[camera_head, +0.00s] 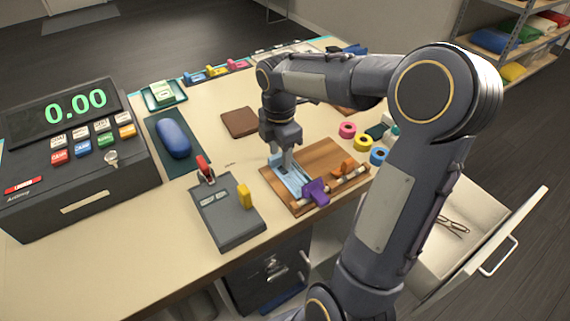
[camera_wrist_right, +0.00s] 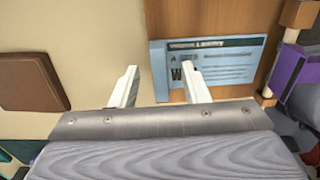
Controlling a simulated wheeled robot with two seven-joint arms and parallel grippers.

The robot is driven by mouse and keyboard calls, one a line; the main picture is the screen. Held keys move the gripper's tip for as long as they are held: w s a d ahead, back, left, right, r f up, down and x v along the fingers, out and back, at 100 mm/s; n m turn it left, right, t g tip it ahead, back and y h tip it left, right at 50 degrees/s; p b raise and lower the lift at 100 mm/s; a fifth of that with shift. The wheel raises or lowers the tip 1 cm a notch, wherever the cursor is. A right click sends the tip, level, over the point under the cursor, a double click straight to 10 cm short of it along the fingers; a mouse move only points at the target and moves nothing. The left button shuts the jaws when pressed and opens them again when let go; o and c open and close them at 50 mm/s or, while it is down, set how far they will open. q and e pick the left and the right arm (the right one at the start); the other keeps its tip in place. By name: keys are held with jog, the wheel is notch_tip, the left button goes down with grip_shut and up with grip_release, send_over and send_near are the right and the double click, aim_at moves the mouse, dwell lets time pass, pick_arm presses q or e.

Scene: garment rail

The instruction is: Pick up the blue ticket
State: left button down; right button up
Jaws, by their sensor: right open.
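The blue ticket (camera_head: 294,186) lies flat on the wooden board (camera_head: 332,157), near its left side. In the right wrist view the ticket (camera_wrist_right: 232,68) shows printed lines and a dark header. My right gripper (camera_head: 281,163) is open and points down just over the ticket's far end. In the wrist view the gripper (camera_wrist_right: 159,68) has one finger over the ticket and the other left of it, over the bare tabletop. Nothing is held. I cannot tell whether the fingertips touch anything. My left gripper is not in view.
A purple clamp (camera_head: 315,192) and an orange piece (camera_head: 343,167) sit on a bar across the board. A grey device (camera_head: 228,218) stands to the left. Tape rolls (camera_head: 363,143) lie to the right. A brown pad (camera_head: 240,123) lies behind. An open drawer (camera_head: 450,262) juts out at front right.

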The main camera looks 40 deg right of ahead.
grip_shut()
jog(key=shift+r, duration=0.1)
notch_tip(320, 180, up, 15)
jog(key=p, duration=0.6)
dwell(0.6)
